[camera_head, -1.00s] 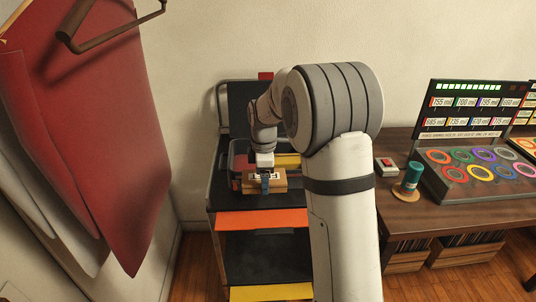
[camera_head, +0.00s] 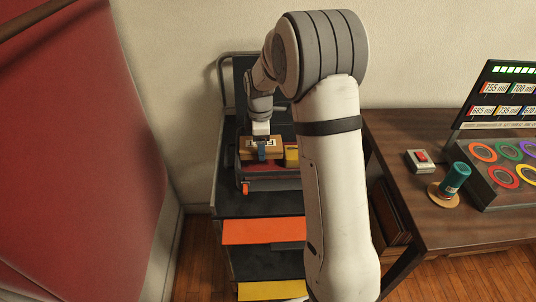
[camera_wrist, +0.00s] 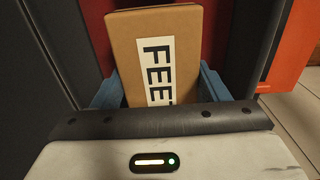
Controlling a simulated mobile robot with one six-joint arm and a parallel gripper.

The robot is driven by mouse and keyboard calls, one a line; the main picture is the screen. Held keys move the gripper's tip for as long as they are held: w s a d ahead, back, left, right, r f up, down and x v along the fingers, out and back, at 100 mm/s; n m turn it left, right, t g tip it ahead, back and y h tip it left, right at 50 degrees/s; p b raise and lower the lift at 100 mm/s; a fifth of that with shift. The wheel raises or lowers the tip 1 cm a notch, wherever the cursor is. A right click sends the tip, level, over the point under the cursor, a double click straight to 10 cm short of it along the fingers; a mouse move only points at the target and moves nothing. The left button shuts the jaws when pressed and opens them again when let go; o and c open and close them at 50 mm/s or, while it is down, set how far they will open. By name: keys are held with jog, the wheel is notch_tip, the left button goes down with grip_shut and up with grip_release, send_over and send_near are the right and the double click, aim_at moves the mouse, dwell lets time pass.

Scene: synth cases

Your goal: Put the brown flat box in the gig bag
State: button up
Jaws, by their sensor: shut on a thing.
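My gripper (camera_head: 262,150) is shut on the brown flat box (camera_head: 248,144), with a blue finger on either side of it. The box also shows in the wrist view (camera_wrist: 185,30), upright between the fingers, with a white label reading "FEET", its lower end hidden by my gripper. In the head view the gig bag (camera_head: 275,183), dark grey with a red lining and an orange tag, lies open on the cart's top. The box appears over the bag's back part; I cannot tell its height above it. Red behind the box in the wrist view looks like the lining.
The bag sits on a dark cart (camera_head: 235,204) with orange and yellow shelf edges. A yellow item (camera_head: 291,155) is beside the box. A wooden table (camera_head: 420,220) at right holds a red-button box (camera_head: 420,160) and a teal cylinder (camera_head: 453,178). A red hanging cloth (camera_head: 70,150) is at left.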

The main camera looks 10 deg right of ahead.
aim_at(262, 163)
jog(key=shift+s+d+f, duration=0.1)
jog(key=shift+f, duration=2.45)
jog(key=o, duration=1.1)
jog(key=shift+c, duration=0.2)
notch_tip(262, 163, up, 12)
jog(key=shift+r+p, duration=0.1)
jog(key=shift+p, duration=0.2)
jog(key=s+r+m+t, duration=0.1)
jog(key=s+r+m, duration=0.1)
jog(key=s+m, duration=0.6)
jog(key=s+r+m+t, duration=0.1)
jog(key=s+m, duration=0.6)
jog(key=s, duration=1.3)
jog(key=shift+s+d+r+m, duration=0.2)
jog(key=shift+d+r+m, duration=0.15)
jog(key=shift+r, duration=0.4)
jog(key=shift+r, duration=0.1)
